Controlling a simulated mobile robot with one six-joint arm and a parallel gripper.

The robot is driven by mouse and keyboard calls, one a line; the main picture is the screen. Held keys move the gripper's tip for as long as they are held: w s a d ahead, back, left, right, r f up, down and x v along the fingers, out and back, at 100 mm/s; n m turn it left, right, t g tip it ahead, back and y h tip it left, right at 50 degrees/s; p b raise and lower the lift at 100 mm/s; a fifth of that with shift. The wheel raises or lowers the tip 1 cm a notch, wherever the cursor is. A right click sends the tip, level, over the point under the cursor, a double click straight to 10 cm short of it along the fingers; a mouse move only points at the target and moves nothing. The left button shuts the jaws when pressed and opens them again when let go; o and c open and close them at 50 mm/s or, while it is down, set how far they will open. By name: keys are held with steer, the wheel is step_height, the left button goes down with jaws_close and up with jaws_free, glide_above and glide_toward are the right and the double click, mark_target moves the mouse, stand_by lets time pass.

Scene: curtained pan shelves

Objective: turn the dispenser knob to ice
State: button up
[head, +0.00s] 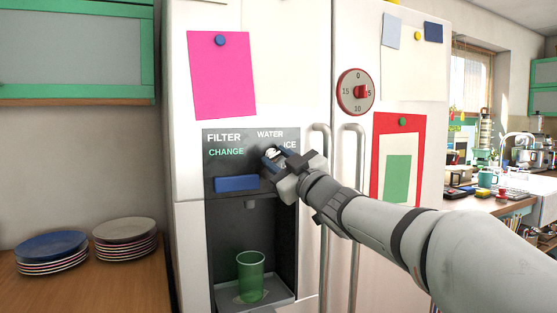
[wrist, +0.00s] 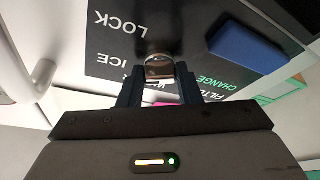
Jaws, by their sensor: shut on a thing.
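The dispenser panel (head: 218,167) is dark grey and set in the white fridge door. It reads FILTER, CHANGE, WATER and ICE; LOCK also shows in the wrist view. The dispenser knob (head: 271,153) is small and silver, below WATER and left of ICE in the head view. My gripper (head: 274,159) is at the panel, shut on the knob. In the wrist view the knob (wrist: 159,68) sits between the fingers of my gripper (wrist: 158,84). The fingers hide part of it, and I cannot tell which label it points to.
A blue bar (head: 236,183) is beside the knob, above a recess with a green cup (head: 250,278). Tall door handles (head: 322,205) stand close to my arm. A red timer dial (head: 346,97) is at upper right. Stacked plates (head: 52,247) are on the left counter.

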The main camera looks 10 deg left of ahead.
stand_by(0.4)
steer(key=o, duration=1)
steer(key=v, duration=0.7)
steer(key=shift+s+d+f, duration=0.1)
steer(key=shift+s+d, duration=0.15)
steer(key=shift+d, duration=0.05)
